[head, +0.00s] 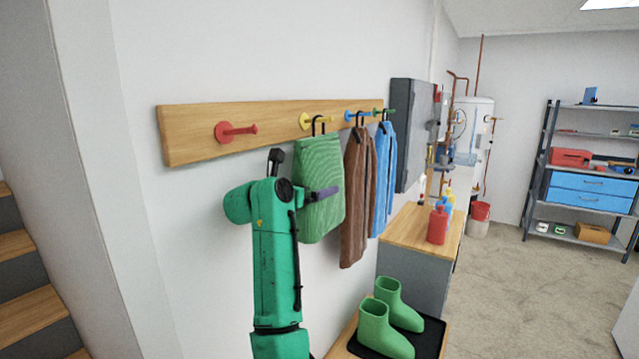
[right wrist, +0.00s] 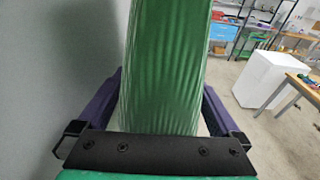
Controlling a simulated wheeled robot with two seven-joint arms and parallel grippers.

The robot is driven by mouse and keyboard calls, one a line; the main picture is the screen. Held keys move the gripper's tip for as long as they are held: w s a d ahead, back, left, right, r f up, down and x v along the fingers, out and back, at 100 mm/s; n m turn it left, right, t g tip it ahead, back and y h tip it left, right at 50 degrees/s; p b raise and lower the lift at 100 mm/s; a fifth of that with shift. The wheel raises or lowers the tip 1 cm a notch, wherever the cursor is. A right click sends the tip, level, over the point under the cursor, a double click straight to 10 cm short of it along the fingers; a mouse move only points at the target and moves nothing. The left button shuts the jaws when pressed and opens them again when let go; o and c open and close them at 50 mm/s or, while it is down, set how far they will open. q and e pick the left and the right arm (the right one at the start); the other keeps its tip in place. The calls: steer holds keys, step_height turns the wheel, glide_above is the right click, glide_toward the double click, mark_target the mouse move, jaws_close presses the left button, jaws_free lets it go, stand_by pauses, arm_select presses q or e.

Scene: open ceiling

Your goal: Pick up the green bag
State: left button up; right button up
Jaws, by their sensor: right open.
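The green bag (head: 319,222) is a ribbed cloth shape hanging by a black hook from the yellow peg (head: 306,121) on the wall rack. My right gripper (head: 322,193) is open at the bag's left side, with one purple finger showing across the bag's front. In the right wrist view the green bag (right wrist: 166,60) fills the middle. It stands between the two spread purple fingers of the right gripper (right wrist: 163,95), which do not look closed on it. The far finger is hidden in the head view. My left gripper is not in view.
A brown bag (head: 355,205) and a blue one (head: 383,185) hang close to the right on the wooden rack (head: 195,138). The red peg (head: 235,131) is bare. Green boots (head: 385,335) stand on a black tray below. A cabinet (head: 415,230) stands behind.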

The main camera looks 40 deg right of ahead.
steer(key=shift+w+a, duration=0.15)
steer(key=c, duration=1.4)
steer(key=shift+o, duration=0.2)
steer(key=s+d+b, duration=0.2)
steer(key=s+b, duration=0.2)
steer(key=s, duration=0.4)
steer(key=s+d+r+b, duration=0.1)
steer(key=s+d+b, duration=0.2)
steer(key=s, duration=0.6)
steer(key=shift+s+d+r+b, duration=0.15)
steer(key=shift+s+r+b, duration=0.05)
steer(key=shift+b, duration=0.8)
